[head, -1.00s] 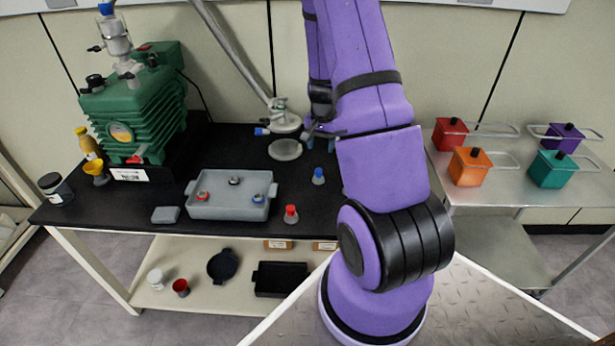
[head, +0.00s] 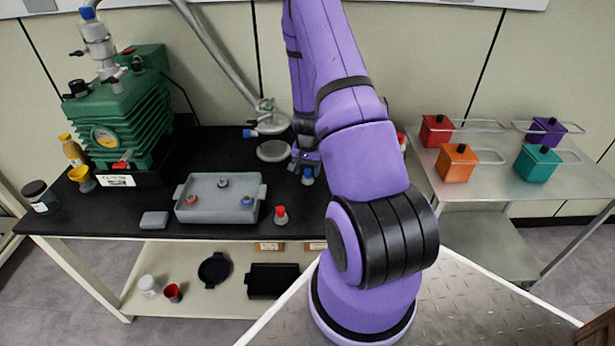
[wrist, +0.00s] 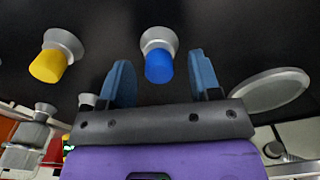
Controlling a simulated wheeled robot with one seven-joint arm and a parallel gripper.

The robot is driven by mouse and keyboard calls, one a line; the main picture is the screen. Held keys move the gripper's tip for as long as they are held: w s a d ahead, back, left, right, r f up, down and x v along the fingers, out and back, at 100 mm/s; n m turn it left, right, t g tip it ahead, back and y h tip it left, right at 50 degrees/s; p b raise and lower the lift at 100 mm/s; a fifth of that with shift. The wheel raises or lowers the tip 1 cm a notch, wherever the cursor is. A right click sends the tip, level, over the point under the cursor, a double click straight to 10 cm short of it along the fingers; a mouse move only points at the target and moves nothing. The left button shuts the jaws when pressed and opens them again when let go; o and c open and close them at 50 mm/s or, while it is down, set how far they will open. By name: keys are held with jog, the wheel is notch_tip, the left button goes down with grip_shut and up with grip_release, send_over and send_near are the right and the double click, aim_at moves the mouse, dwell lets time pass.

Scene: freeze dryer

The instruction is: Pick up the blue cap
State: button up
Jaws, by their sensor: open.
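The blue cap (head: 307,173) sits on a small grey round vessel on the black bench top, right of the grey tray. In the wrist view the blue cap (wrist: 159,68) shows between the two blue fingers, with a gap on each side. My gripper (wrist: 160,60) is open and empty. In the head view my gripper (head: 304,160) is just behind and above the cap. I cannot tell exactly how far the fingertips are from it.
A yellow cap (wrist: 47,66) on a similar vessel stands beside it in the wrist view. A round grey plate (head: 274,151) lies close behind. A red-capped vessel (head: 280,214) stands in front, left of my arm. The grey tray (head: 217,213) holds several small capped pieces.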

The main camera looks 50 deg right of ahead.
jog(key=shift+f, duration=0.7)
jog(key=shift+c, duration=0.2)
jog(key=c, duration=0.9)
jog(key=shift+r, duration=0.1)
